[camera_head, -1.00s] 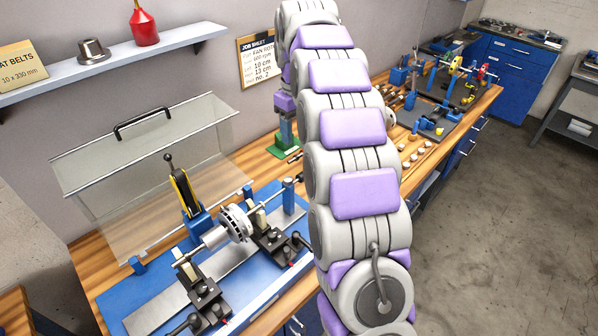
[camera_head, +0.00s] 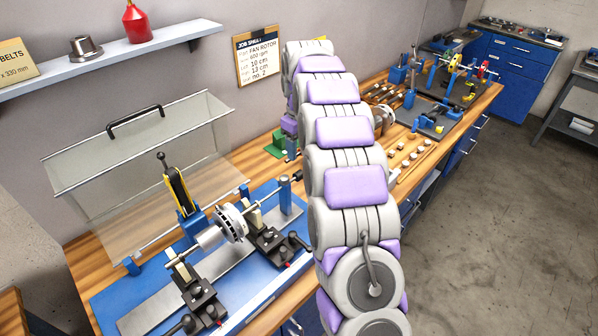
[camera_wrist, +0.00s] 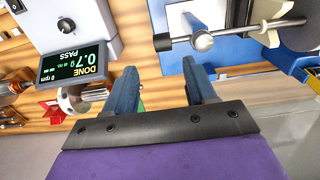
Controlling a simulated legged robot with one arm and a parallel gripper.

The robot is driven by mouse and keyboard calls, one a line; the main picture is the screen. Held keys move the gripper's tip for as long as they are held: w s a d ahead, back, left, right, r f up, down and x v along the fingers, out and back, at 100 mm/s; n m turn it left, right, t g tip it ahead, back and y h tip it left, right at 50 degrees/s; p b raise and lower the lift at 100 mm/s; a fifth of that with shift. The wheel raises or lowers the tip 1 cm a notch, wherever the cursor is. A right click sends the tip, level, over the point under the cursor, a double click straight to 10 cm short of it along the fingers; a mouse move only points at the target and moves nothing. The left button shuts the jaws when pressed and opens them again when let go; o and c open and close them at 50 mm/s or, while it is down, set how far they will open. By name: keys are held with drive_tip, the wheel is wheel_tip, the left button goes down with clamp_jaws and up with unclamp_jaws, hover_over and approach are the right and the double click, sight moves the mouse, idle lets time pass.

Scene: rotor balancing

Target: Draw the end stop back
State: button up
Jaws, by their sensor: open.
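The end stop appears to be the blue post (camera_head: 284,190) at the right end of the blue balancing base, carrying a thin rod with a black knob (camera_head: 296,174). In the wrist view, the black knob (camera_wrist: 162,42) and rod lie just beyond my fingertips, with a round silver screw head (camera_wrist: 202,41) on the post. My gripper (camera_wrist: 160,67) is open and empty, its two blue fingers apart and short of the knob. In the head view my arm hides my gripper. The rotor (camera_head: 230,222) rests on its shaft across the black supports, apart from the rod.
A display (camera_wrist: 73,64) reads DONE, PASS, upside down in the wrist view. A clear hinged guard (camera_head: 150,165) stands open behind the rotor. A black-and-yellow upright lever (camera_head: 178,192) stands near it. Small parts and tools (camera_head: 410,155) lie farther right on the wooden bench.

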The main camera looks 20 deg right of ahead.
sight(299, 171)
drive_tip(key=f, duration=0.2)
drive_tip(key=f+b, duration=0.1)
drive_tip(key=f, duration=0.2)
drive_tip(key=a+f, duration=0.1)
drive_tip(key=f, duration=0.2)
drive_tip(key=shift+f, duration=0.25)
drive_tip(key=shift+d+f, duration=0.1)
drive_tip(key=shift+d, duration=0.15)
drive_tip(key=shift+d, duration=0.1)
drive_tip(key=shift+c, duration=0.2)
clamp_jaws()
